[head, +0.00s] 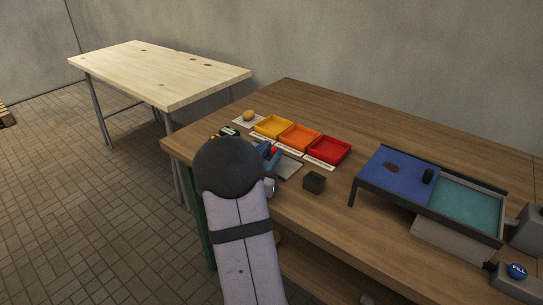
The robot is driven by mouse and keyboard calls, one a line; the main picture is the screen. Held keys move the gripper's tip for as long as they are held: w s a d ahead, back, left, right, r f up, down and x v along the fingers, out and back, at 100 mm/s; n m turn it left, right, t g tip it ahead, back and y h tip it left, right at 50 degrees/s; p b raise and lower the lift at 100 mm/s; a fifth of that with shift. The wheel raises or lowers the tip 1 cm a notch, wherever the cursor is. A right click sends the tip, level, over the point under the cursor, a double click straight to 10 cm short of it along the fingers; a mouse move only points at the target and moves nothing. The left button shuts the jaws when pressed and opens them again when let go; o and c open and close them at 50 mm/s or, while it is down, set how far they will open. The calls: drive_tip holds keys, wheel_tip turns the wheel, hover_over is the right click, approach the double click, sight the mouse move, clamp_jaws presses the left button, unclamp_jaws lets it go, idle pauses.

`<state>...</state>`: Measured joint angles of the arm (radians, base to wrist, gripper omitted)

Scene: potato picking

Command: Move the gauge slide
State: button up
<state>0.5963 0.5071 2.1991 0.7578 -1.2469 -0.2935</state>
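My arm, a pale link with a dark round joint, stands in front of the wooden table's near left part and hides my gripper, so its fingers do not show. Just right of the joint is a small blue part with a bit of red (271,153), partly hidden. It lies beside a flat grey plate (289,168) on the table. I cannot tell whether the blue part is the gauge slide or a part of my gripper. A small yellow-and-black item (229,132) shows above the joint, also partly covered.
Yellow (262,132), orange (291,147) and red (320,160) trays stand in a row behind. A potato (249,115) sits on a white card. A dark block (314,182) is right of the plate. A blue-and-teal sloped tray (384,193) and a FILL button (517,270) are at right.

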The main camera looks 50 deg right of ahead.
drive_tip(key=shift+b+v, duration=0.35)
drive_tip(key=shift+v, duration=3.3)
